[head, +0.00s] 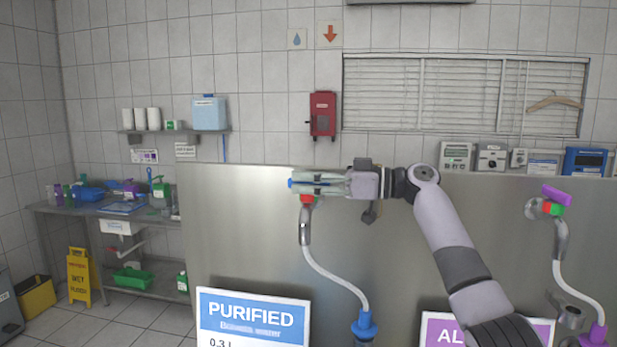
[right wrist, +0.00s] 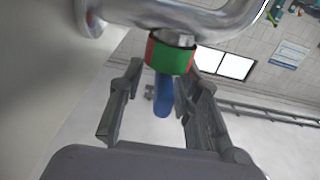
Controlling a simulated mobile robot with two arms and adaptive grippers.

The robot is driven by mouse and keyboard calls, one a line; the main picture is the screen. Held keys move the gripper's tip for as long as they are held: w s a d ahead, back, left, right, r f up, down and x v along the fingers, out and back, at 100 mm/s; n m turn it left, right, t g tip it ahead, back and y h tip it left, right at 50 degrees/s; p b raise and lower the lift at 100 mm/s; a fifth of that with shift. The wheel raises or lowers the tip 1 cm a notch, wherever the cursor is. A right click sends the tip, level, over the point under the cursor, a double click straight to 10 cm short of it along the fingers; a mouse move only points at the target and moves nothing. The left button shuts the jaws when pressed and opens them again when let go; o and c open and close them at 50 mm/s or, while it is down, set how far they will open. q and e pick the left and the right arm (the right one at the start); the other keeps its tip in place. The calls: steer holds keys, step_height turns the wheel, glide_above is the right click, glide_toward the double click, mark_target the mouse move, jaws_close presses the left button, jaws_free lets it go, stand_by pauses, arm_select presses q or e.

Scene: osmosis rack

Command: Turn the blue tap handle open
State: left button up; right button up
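The blue tap handle (right wrist: 163,96) hangs between the two fingers of my right gripper (right wrist: 161,78) in the right wrist view, with gaps visible on both sides. It joins a green and red collar (right wrist: 171,55) under a shiny metal tap pipe (right wrist: 205,18). In the head view, my right gripper (head: 304,183) points left across the top of this tap. Only the blue tip of the handle (head: 291,183) shows past the fingers there. The tap spout (head: 304,228) and a white hose run below it. My left gripper is not in view.
A metal panel (head: 235,225) stands behind the tap. A blue "PURIFIED" sign (head: 252,318) is at lower left of the hose. A second tap with a purple handle (head: 557,195) is at the right. A purple sign (head: 440,330) is partly behind my arm.

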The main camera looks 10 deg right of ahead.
steer(key=shift+c, duration=0.6)
steer(key=shift+s+r, duration=0.15)
jaws_close()
steer(key=shift+r+t+b, duration=0.1)
steer(key=shift+t+b, duration=0.2)
steer(key=shift+b, duration=0.15)
